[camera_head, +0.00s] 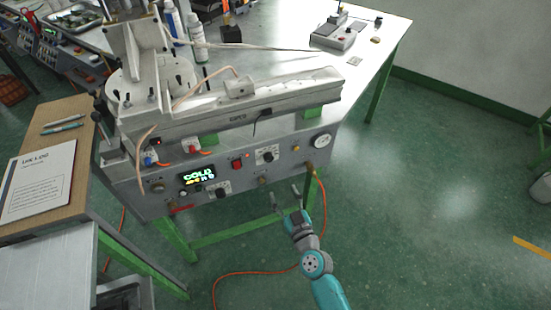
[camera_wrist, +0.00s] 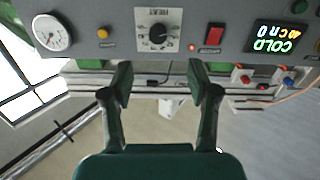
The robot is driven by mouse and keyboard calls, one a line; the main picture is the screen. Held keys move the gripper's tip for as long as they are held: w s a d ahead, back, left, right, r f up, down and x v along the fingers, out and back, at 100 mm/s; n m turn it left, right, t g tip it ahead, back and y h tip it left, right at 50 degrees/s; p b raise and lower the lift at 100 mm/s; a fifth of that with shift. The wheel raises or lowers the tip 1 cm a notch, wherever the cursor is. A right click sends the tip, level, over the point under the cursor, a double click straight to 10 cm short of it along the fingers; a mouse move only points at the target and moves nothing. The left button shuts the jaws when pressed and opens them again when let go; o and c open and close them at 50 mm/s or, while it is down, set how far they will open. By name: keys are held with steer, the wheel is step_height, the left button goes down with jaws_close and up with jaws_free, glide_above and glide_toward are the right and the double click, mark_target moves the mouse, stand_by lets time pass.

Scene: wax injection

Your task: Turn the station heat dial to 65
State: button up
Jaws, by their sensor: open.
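The heat dial (camera_head: 267,155) is a black knob on a white scale plate on the front panel of the grey station (camera_head: 333,150). In the wrist view the dial (camera_wrist: 158,35) shows upside down near the top centre under the word HEAT; its exact setting is too small to read. My gripper (camera_head: 286,193) is open and empty, in front of and below the panel, apart from the dial. In the wrist view the two fingers (camera_wrist: 160,85) are spread wide, with the dial centred beyond them. The display (camera_head: 197,174) shows COLD in green with smaller orange characters.
A red switch (camera_wrist: 214,36) and a yellow button (camera_wrist: 103,32) flank the dial. A round gauge (camera_head: 322,141) sits to its right in the head view. Another knob (camera_head: 222,189) is lower left. An orange hose (camera_head: 322,190) hangs from the panel near my gripper. Floor in front is open.

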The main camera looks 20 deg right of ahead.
mark_target(270, 160)
steer(key=w, duration=1.3)
steer(key=shift+w+d+r, duration=0.15)
steer(key=shift+w+r, duration=0.1)
steer(key=shift+r, duration=0.15)
jaws_close()
